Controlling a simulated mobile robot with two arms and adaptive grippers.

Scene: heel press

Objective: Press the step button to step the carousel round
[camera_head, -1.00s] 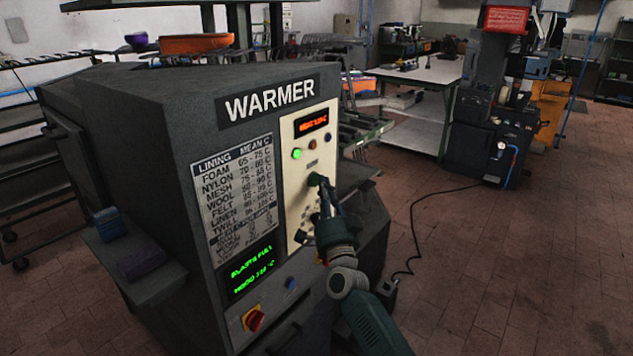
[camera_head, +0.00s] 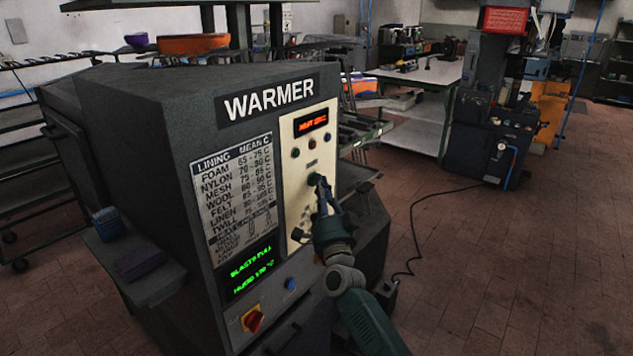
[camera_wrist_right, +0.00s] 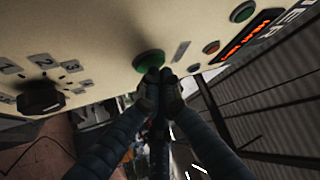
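The warmer (camera_head: 150,110) is a dark cabinet with a cream control panel (camera_head: 295,205) on its right side. A green round button (camera_head: 313,178) sits mid-panel; it also shows large in the right wrist view (camera_wrist_right: 149,61). I cannot read its label. My right gripper (camera_head: 320,184) is in front of this button, with its fingertips together and empty. In the right wrist view the fingertips (camera_wrist_right: 160,76) overlap the button's lower edge; they look to be at or touching it. My left gripper is not in view.
A black knob (camera_wrist_right: 40,97) with numbered marks sits on the same panel. An orange display (camera_head: 311,122) and small lamps are above the button. A red-yellow switch (camera_head: 252,319) is low on the front.

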